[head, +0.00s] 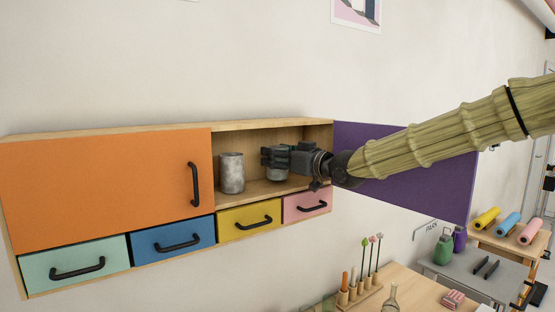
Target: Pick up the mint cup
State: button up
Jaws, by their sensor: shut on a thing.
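My gripper (272,158) reaches from the right into the open bay of the wall cabinet. It is shut on a small pale cup, the mint cup (277,174), whose lower part shows below the fingers. The fingers hide its upper part, and its tint looks greyish here. The cup is upright, close above or on the bay floor; I cannot tell whether it touches. A grey mottled canister (231,173) stands upright to the left of my gripper, apart from it.
An orange door (110,190) covers the cabinet's left part; a purple panel (420,170) is at right. Closed mint (75,258), blue (172,232), yellow (250,208) and pink (308,196) drawers run below. Lower right, a table (415,296) holds several items.

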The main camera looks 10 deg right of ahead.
notch_tip(320, 180, up, 3)
jog(key=shift+r+p, duration=0.1)
jog(key=shift+p, duration=0.7)
jog(key=p+v, duration=0.6)
jog(key=v, duration=1)
jog(key=shift+r, duration=0.3)
